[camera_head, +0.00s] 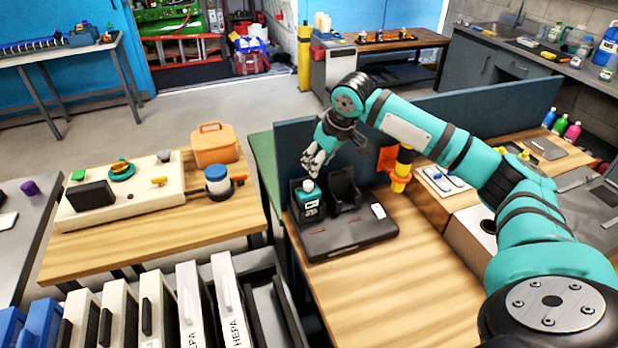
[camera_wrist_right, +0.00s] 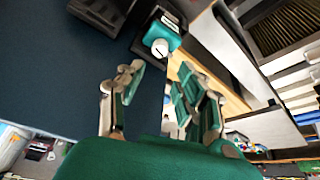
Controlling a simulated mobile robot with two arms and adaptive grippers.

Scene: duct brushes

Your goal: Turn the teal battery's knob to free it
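The teal battery (camera_head: 309,205) stands upright in the left bay of a black charging dock (camera_head: 345,238) on the wooden bench. The bay beside it looks empty. In the right wrist view the battery (camera_wrist_right: 176,37) shows a round white knob (camera_wrist_right: 160,48) with a dark mark on it. My right gripper (camera_head: 314,164) is just above and behind the battery, pointing down. In the right wrist view its fingers (camera_wrist_right: 160,78) are spread, with nothing between them; the knob lies beyond the fingertips, apart from them. My left gripper is not in view.
A dark blue panel (camera_head: 292,150) stands behind the dock. An orange and yellow fixture (camera_head: 400,168) is to its right. A row of HEPA filter boxes (camera_head: 228,295) stands at lower left. The bench (camera_head: 385,290) in front of the dock is clear.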

